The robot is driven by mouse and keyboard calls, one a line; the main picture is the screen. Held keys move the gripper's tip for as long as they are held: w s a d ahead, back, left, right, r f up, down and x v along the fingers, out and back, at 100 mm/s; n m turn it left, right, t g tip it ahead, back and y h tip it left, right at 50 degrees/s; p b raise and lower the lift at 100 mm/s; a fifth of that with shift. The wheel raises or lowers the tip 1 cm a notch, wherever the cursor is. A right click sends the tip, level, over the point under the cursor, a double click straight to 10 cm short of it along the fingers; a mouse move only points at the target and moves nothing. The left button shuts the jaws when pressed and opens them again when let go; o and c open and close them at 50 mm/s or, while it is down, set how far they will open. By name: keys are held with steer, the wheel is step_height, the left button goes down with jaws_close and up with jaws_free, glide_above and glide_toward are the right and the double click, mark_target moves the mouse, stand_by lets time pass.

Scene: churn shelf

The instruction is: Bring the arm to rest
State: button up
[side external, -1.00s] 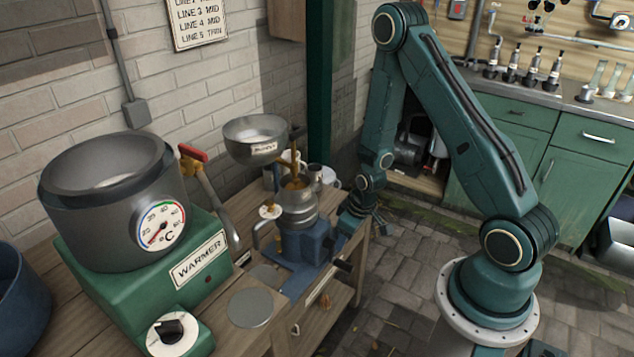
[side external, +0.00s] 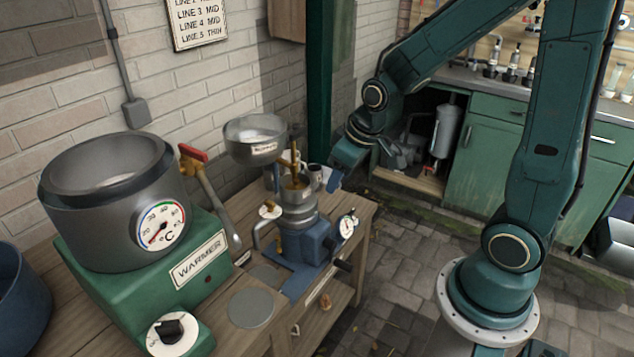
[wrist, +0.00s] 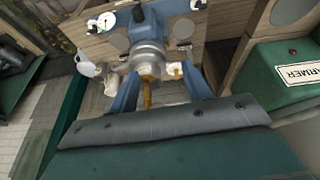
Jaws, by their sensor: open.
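My gripper (side external: 335,181) hangs at the right of the blue separator-like machine (side external: 304,242), above the bench's right edge and apart from it. In the wrist view its two blue fingers (wrist: 160,84) are spread, with no object seen held between them. The machine's steel bowl (wrist: 148,58) shows beyond the fingers. My arm is bent, with the forearm reaching left and sloping down to the wrist.
A green warmer (side external: 205,257) with a steel pot (side external: 95,215) stands left on the wooden bench (side external: 360,216). A steel hopper (side external: 255,150) stands behind the machine; a dial gauge (side external: 348,225) is at its right. Paved floor (side external: 425,250) lies clear to the right.

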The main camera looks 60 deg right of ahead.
steer(key=s+a+r, duration=0.2)
steer(key=s+r, duration=0.4)
steer(key=s, duration=0.1)
steer(key=s+a+r+t, duration=0.1)
steer(key=s+a+r, duration=0.2)
steer(key=s+r, duration=0.4)
steer(key=shift+s+a+r, duration=0.15)
steer(key=shift+s+a, duration=0.1)
steer(key=shift+s, duration=0.25)
steer(key=shift+w, duration=0.1)
